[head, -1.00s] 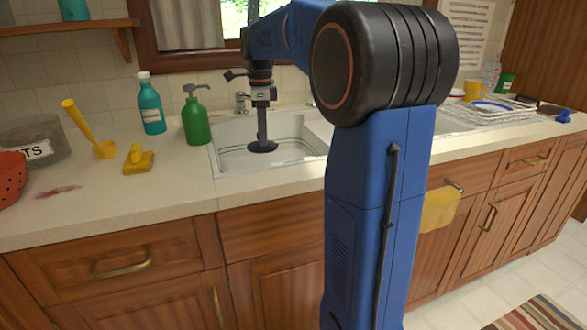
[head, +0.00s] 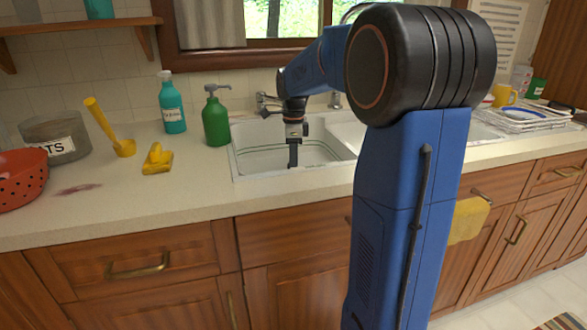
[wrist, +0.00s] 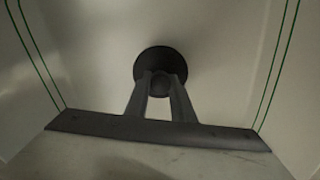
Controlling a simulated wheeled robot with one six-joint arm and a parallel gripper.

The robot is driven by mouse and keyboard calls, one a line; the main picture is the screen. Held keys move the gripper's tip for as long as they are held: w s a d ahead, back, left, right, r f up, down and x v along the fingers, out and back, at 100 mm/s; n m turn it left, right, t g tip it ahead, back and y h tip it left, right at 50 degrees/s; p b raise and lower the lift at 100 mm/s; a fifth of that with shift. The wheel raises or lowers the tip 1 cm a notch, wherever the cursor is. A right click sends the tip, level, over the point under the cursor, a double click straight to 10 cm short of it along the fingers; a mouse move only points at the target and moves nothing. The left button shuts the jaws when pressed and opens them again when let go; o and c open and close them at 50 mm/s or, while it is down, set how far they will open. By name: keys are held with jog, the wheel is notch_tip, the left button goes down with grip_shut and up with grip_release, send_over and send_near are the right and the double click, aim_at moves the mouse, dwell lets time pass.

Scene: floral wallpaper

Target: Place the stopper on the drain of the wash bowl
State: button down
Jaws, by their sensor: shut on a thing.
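My gripper (head: 292,160) reaches down into the white wash bowl (head: 254,161), which has green lines around its inside. In the wrist view the two fingers (wrist: 160,80) are shut on the knob of a dark round stopper (wrist: 160,55). The stopper's disc lies flat toward the bowl floor, and I cannot tell whether it touches it. The drain does not show; it may be hidden under the stopper. In the head view the stopper is hidden, low in the bowl.
A green pump bottle (head: 215,121) and a teal bottle (head: 172,105) stand left of the bowl. The tap (head: 266,101) is behind the bowl. A dish rack (head: 520,120) stands right.

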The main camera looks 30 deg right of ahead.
jog(key=shift+f, duration=0.5)
jog(key=shift+f, duration=0.1)
jog(key=c, duration=1.5)
grip_release()
notch_tip(320, 180, up, 12)
jog(key=shift+r, duration=0.1)
